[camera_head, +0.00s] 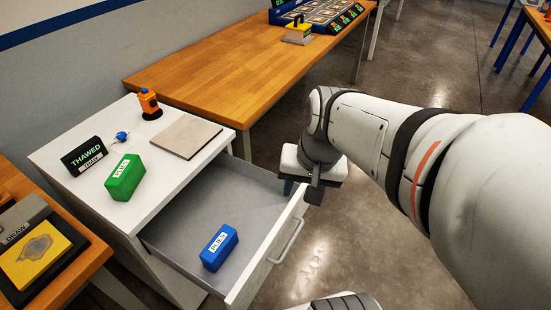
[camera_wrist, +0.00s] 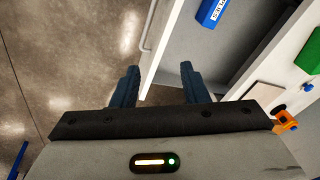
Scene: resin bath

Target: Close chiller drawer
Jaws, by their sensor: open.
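The chiller drawer (camera_head: 232,289) is pulled out of the white cabinet (camera_head: 60,152). A blue labelled box (camera_head: 219,248) lies inside it and also shows at the top of the wrist view (camera_wrist: 211,12). The grey bar handle (camera_head: 287,241) is on the drawer's front panel. My gripper (camera_head: 290,186) is near the far end of that panel, its blue fingertips partly hidden by the wrist. In the wrist view my gripper (camera_wrist: 160,76) is open and empty, with the drawer front's edge (camera_wrist: 164,38) appearing between the fingers. I cannot tell whether they touch.
On the cabinet top are a green box (camera_head: 125,178), a THAWED sign (camera_head: 84,156), a grey plate (camera_head: 187,136) and an orange device (camera_head: 149,103). A wooden table (camera_head: 210,67) stands behind, another bench (camera_head: 22,190) at left. Open floor lies beyond the drawer front.

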